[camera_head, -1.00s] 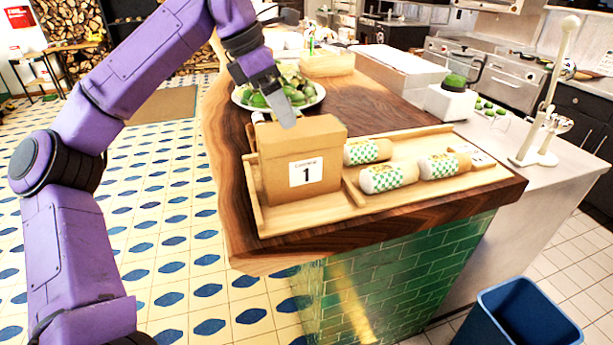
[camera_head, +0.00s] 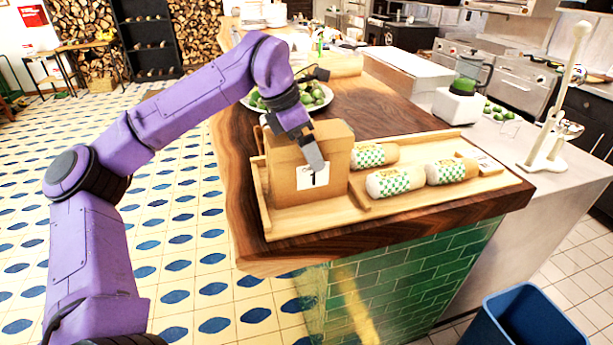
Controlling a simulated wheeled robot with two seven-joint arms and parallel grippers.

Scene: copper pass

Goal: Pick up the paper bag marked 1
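The paper bag marked 1 (camera_head: 335,172) is a brown, box-shaped bag standing upright at the left end of a wooden tray (camera_head: 420,208) on the counter. Its white label faces me and is partly covered. My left gripper (camera_head: 314,158) comes down over the bag's top, with one finger in front of its front face, over the label. The other finger is hidden, so I cannot tell whether it is open or shut, or whether it touches the bag. My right gripper is not in view.
Several wrapped rolls with green checks (camera_head: 396,181) lie in the tray, right of the bag. A plate of green produce (camera_head: 318,97) stands behind it. A blender (camera_head: 461,88) is on the right counter, and a blue bin (camera_head: 525,318) is on the floor.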

